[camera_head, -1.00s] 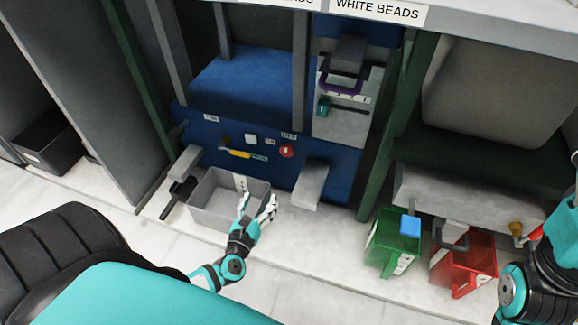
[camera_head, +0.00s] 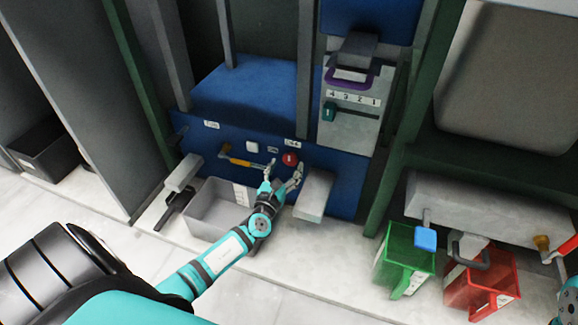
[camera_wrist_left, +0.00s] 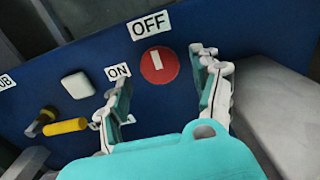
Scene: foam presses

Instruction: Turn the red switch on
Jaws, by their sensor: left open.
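The red switch (camera_head: 290,159) is a round red knob with a white bar on the blue panel (camera_head: 330,172). In the left wrist view the switch (camera_wrist_left: 159,65) has its white bar close to upright, under the OFF label (camera_wrist_left: 149,25). The ON label (camera_wrist_left: 118,71) is to its left. My left gripper (camera_head: 284,174) is open and empty in front of the panel, just below the switch. In the left wrist view its two fingers (camera_wrist_left: 160,95) stand either side of the switch, with no contact visible. My right gripper is not visible; only a bit of that arm shows at the right edge.
A yellow-handled lever (camera_head: 240,162) and a white button (camera_head: 252,147) are left of the switch. A grey block (camera_head: 314,195) juts out to its right. A grey bin (camera_head: 205,218) is below. Green (camera_head: 398,250) and red (camera_head: 490,285) bins stand at right.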

